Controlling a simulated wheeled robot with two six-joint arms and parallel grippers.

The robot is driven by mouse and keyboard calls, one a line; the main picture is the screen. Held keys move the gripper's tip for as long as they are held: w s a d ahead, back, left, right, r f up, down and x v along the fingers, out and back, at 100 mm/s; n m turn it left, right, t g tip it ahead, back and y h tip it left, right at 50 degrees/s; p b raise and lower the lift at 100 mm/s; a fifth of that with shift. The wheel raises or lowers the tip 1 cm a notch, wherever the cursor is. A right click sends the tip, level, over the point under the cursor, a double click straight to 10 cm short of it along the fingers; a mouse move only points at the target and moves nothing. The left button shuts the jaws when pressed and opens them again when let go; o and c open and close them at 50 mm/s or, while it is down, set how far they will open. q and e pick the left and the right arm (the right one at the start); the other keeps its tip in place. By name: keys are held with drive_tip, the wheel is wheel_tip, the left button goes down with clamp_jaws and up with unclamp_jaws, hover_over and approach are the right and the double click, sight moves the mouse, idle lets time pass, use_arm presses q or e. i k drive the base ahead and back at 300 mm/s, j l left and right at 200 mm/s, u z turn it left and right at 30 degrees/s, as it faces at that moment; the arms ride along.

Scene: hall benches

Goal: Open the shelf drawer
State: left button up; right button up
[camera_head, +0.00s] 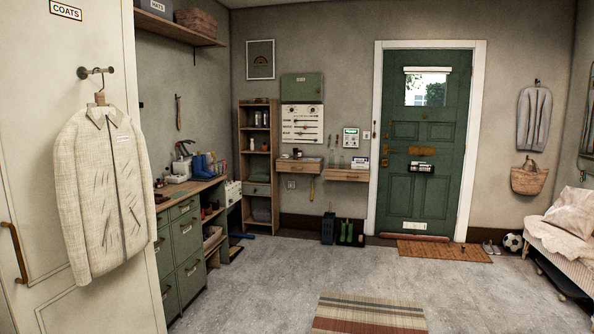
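A tall, narrow wooden shelf (242,170) stands against the far wall, left of the green door. A grey-green drawer (258,189) with a small handle sits in its lower half. The drawer front looks flush with the shelf, so it appears shut, though it is small at this distance. Small items stand on the boards above it, and a grey bin (262,214) sits below. Neither of my grippers is in view.
A green-drawer bench (187,239) runs along the left wall past a cupboard with a hanging jacket (103,190). Grey floor lies open ahead, with a striped rug (368,312) at the front. A cushioned bench (560,243) stands right.

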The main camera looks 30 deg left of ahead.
sight(314, 168)
drive_tip(key=i+j+u, duration=0.3)
drive_tip(key=i+j, duration=0.15)
drive_tip(key=i+j+u, duration=0.3)
drive_tip(key=i, duration=0.35)
drive_tip(key=i+j+u, duration=0.25)
drive_tip(key=i, duration=0.3)
drive_tip(key=i+l+u, duration=0.1)
drive_tip(key=i+u, duration=0.2)
drive_tip(key=i, duration=3.8)
